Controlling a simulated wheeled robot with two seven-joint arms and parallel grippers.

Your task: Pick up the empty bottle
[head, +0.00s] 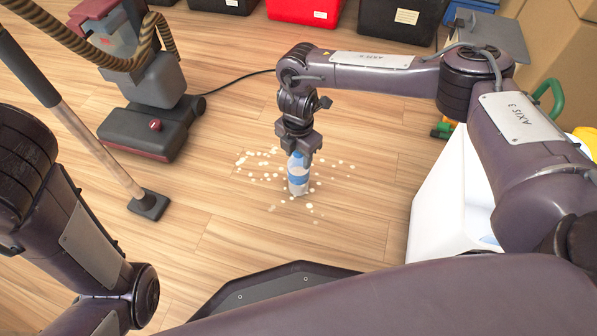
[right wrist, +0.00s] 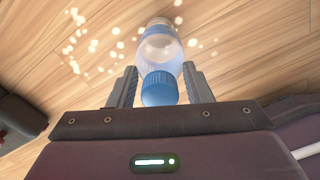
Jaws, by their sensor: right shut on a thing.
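The empty bottle (head: 298,177) is clear with a blue band and stands about upright in the middle of the wooden floor. My right gripper (head: 299,158) comes down on it from above and is shut on its upper part. In the right wrist view the bottle (right wrist: 161,50) shows its blue cap between the two fingers of the right gripper (right wrist: 158,88). I cannot tell whether its base touches the floor. My left arm shows at the left of the head view, but its gripper is out of sight.
Pale round spots (head: 262,164) lie around the bottle. A vacuum cleaner (head: 150,128) and a broom-like pole (head: 95,125) stand at the left. A white bin (head: 438,205) is at the right. Red (head: 305,10) and black totes (head: 398,20) line the back. The floor around the bottle is otherwise clear.

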